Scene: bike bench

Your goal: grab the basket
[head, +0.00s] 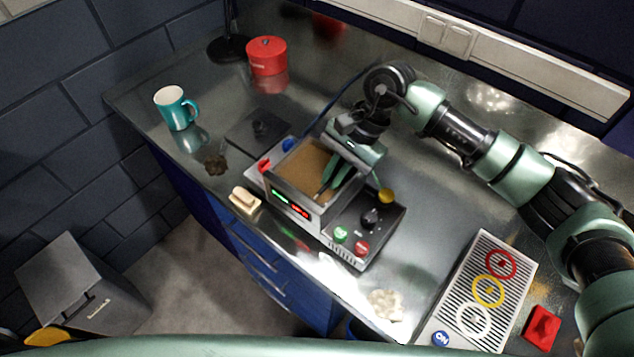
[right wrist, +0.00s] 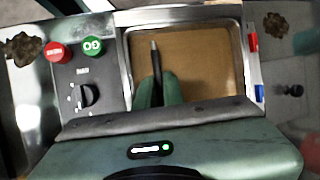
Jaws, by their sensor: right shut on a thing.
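A bench machine (head: 318,235) with an open metal tank (head: 283,178) stands on the steel counter. Brown liquid or lining (head: 303,165) fills the tank; in the right wrist view the tank's rim (right wrist: 185,15) surrounds it. My right gripper (head: 330,187) reaches down into the tank from above. Its green fingers are shut on a slim dark rod (right wrist: 155,58), which seems to be the basket's handle. The basket's body cannot be made out; the fingers and brown contents hide it. My left gripper is not in view.
A teal mug (head: 175,108) and red tin (head: 266,56) stand at the back left. A cream block (head: 244,200) lies near the counter's front edge. A striped panel (head: 500,265) and red block (head: 541,327) are at the right. Counter between machine and panel is mostly free.

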